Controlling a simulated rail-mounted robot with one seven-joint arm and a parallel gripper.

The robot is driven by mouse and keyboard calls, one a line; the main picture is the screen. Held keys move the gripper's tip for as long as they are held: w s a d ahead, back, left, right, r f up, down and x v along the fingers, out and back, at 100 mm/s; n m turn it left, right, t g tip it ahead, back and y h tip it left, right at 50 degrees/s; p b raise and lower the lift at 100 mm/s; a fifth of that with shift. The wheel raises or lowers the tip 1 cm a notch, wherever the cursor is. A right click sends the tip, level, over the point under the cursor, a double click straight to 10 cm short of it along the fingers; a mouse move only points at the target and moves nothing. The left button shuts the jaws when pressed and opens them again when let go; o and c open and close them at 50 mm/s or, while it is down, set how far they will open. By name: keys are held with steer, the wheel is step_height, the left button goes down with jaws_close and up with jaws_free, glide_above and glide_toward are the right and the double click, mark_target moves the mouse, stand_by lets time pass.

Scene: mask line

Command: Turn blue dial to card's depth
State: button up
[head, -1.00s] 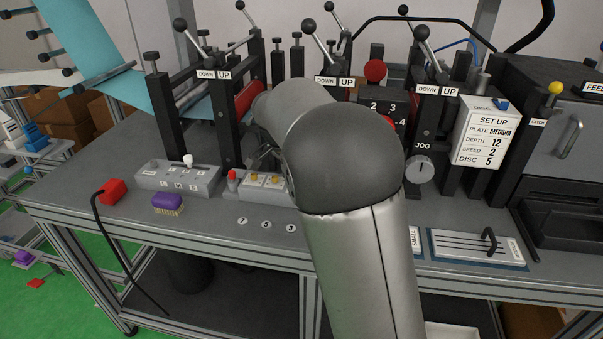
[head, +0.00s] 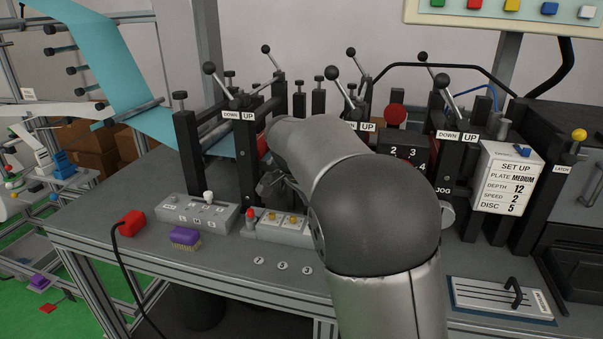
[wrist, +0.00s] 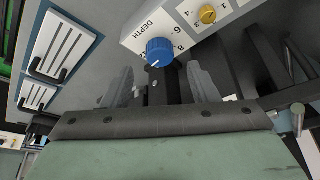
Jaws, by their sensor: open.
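The blue dial (wrist: 159,52) shows in the wrist view beside the printed word DEPTH, on a pale panel with numbers including 8, 6 and 4. A white mark on it points toward the bottom of that picture. My gripper (wrist: 160,82) is open, its two fingers apart on either side below the dial; I cannot tell if they touch it. In the head view my gripper (head: 270,184) is partly hidden by my arm, and I cannot make out the blue dial. The white SET UP card (head: 508,180) reads plate MEDIUM, depth 12, speed 2, disc 5.
A yellow dial (wrist: 207,14) sits close to the blue one. Black posts and levers (head: 247,115) stand behind the control boxes (head: 285,228). A purple brush (head: 185,238) and a red block (head: 131,223) lie at the bench's front left. A slotted plate (head: 500,298) lies front right.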

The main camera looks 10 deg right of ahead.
steer(key=p+v, duration=0.1)
steer(key=v, duration=1.2)
steer(key=shift+a, duration=0.1)
